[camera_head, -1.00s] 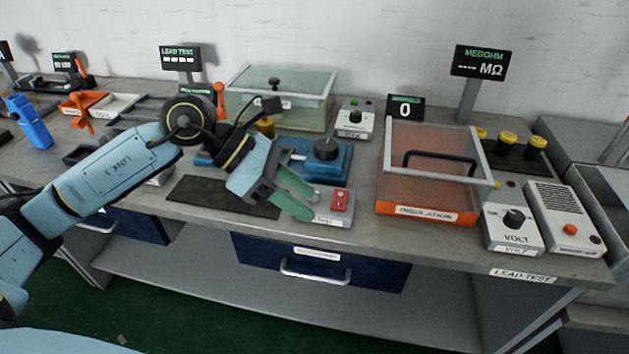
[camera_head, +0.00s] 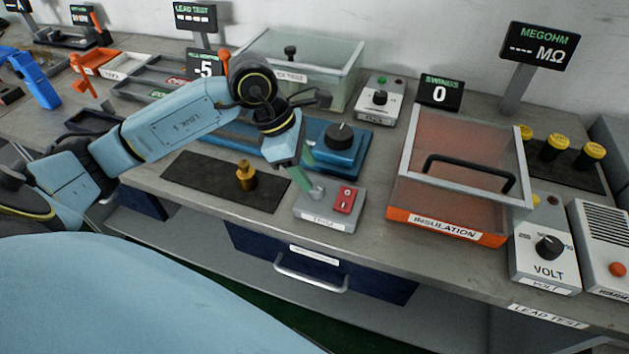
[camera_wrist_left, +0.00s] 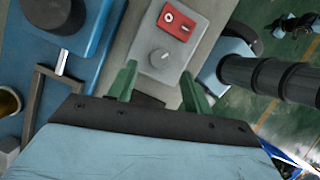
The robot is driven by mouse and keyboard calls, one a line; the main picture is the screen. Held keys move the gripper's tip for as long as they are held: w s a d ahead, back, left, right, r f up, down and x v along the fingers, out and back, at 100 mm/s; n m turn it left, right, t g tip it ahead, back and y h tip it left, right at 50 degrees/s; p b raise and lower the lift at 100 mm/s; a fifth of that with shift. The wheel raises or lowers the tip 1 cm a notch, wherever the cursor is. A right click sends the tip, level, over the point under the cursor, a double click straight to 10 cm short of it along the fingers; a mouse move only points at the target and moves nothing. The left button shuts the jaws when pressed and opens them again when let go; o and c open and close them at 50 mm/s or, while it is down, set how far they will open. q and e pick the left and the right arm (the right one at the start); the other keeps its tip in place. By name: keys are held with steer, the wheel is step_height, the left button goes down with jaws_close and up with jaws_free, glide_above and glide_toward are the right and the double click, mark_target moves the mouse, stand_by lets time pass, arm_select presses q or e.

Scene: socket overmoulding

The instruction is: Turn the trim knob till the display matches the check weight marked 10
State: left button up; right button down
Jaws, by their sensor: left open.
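The trim box (camera_head: 333,208) is a grey box at the bench's front edge with a red switch (camera_head: 347,198) and a small grey trim knob (camera_head: 316,191). The knob also shows in the left wrist view (camera_wrist_left: 161,56). My left gripper (camera_head: 303,180) reaches down at the knob; in the wrist view its open green fingers (camera_wrist_left: 160,85) lie to either side of the knob's line, with the knob just beyond the tips. Contact cannot be told. The display (camera_head: 207,68) reads -5, partly behind my arm. A brass weight (camera_head: 246,176) stands on the dark mat (camera_head: 200,177); its marking is unreadable.
A blue unit with a dark knob (camera_head: 340,135) stands right behind the trim box. The orange insulation box (camera_head: 445,228) with a handled lid is to the right. Another brass piece (camera_wrist_left: 8,102) shows at the wrist view's left edge. A glass-lidded box (camera_head: 340,75) stands behind.

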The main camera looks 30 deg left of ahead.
mark_target(316, 186)
arm_select(q)
steer(key=x, duration=0.4)
steer(key=shift+w+d+f, duration=0.1)
steer(key=shift+d+f, duration=0.05)
steer(key=shift+f, duration=0.15)
steer(key=shift+c, duration=1.3)
steer(key=c, duration=0.5)
steer(key=shift+b, duration=0.3)
steer(key=shift+c, duration=1.1)
arm_select(e)
steer(key=shift+w+d+f, duration=0.15)
steer(key=shift+w, duration=0.25)
steer(key=shift+w+d+f, duration=0.1)
steer(key=shift+w+d, duration=0.05)
steer(key=shift+w, duration=0.2)
